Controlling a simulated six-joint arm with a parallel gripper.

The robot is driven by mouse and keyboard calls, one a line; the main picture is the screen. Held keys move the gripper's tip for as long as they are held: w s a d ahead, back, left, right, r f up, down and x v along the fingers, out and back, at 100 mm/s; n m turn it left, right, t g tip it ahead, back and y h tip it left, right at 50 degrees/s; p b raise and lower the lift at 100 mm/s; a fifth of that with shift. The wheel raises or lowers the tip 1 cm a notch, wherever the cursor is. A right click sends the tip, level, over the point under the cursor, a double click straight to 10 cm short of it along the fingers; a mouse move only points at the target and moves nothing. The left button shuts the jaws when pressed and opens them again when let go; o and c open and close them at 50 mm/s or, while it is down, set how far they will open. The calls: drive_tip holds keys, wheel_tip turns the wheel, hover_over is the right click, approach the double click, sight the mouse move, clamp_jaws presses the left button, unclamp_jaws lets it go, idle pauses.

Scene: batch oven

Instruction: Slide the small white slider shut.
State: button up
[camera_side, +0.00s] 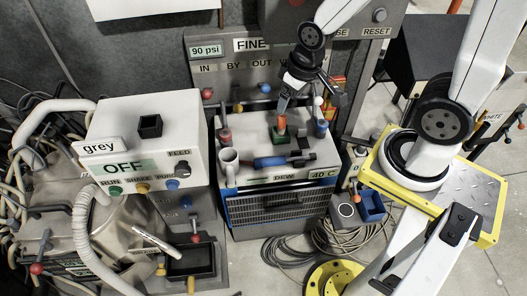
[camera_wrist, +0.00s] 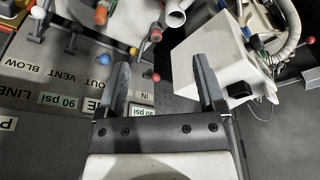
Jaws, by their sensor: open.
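I cannot pick out a small white slider for certain in either view. A small label reading like WHITE (camera_side: 490,118) sits at the far right, by the dark cabinet; any slider there is too small to make out.
A white control box (camera_side: 143,140) marked OFF stands left. A yellow-edged plate (camera_side: 480,195) is right. Coiled cables (camera_side: 290,250) lie on the floor.

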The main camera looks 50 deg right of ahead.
drive_tip(key=shift+c, duration=0.2)
drive_tip(key=c, duration=0.3)
drive_tip(key=shift+w, duration=0.1)
drive_tip(key=shift+c, duration=0.7)
drive_tip(key=n+g, duration=0.3)
drive_tip(key=n, duration=0.6)
hover_over(302, 129)
wheel_tip(302, 129, down, 28)
drive_tip(key=shift+f, duration=0.2)
drive_tip(key=shift+d+f, duration=0.15)
drive_tip(key=shift+f, duration=0.15)
